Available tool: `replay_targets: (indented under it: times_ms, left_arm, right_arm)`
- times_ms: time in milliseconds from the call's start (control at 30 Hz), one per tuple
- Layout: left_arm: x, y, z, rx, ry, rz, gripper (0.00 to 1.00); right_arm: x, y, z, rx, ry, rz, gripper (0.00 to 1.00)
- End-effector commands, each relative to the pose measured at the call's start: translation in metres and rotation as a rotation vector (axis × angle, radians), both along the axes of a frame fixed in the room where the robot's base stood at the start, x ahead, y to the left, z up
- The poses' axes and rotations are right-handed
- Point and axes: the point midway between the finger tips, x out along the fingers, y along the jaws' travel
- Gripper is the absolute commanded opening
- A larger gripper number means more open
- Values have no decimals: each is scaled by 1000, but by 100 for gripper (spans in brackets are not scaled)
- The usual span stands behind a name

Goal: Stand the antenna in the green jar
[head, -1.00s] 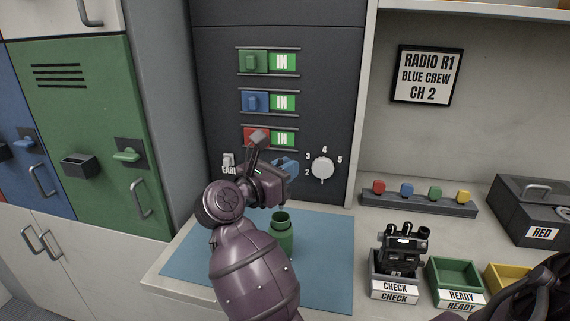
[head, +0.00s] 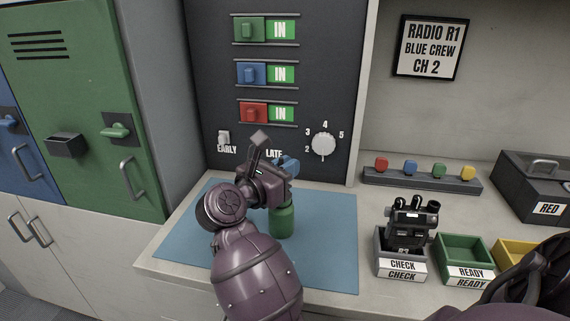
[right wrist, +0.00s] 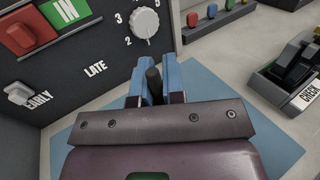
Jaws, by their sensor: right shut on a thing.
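The green jar (head: 282,224) stands upright on the blue mat (head: 330,250) in the head view, its mouth hidden by my right gripper. My right gripper (head: 287,165) is just above and behind the jar's top. In the right wrist view its blue fingers (right wrist: 154,84) are shut on the antenna, a dark rod (right wrist: 154,82) whose rounded end shows between them. The antenna's lower part is hidden, so I cannot tell whether it is inside the jar. My left gripper is not in view.
A dark panel with sliders and a dial (head: 324,146) rises close behind the gripper. To the right are a radio (head: 409,222) in the CHECK bin (head: 401,268), a green READY bin (head: 464,256) and a yellow bin. The mat's right side is clear.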

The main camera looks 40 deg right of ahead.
Motion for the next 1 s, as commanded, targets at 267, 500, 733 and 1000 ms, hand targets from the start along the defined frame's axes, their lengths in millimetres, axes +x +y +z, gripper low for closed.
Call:
replay_targets:
  times_ms: [267,500,733,1000]
  left_arm:
    - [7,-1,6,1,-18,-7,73]
    - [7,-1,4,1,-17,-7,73]
    - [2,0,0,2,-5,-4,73]
    - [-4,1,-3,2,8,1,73]
  right_arm:
    - [0,0,-2,0,0,0,0]
    - [0,0,-2,0,0,0,25]
    - [0,0,-2,0,0,0,40]
    - [0,0,-2,0,0,0,40]
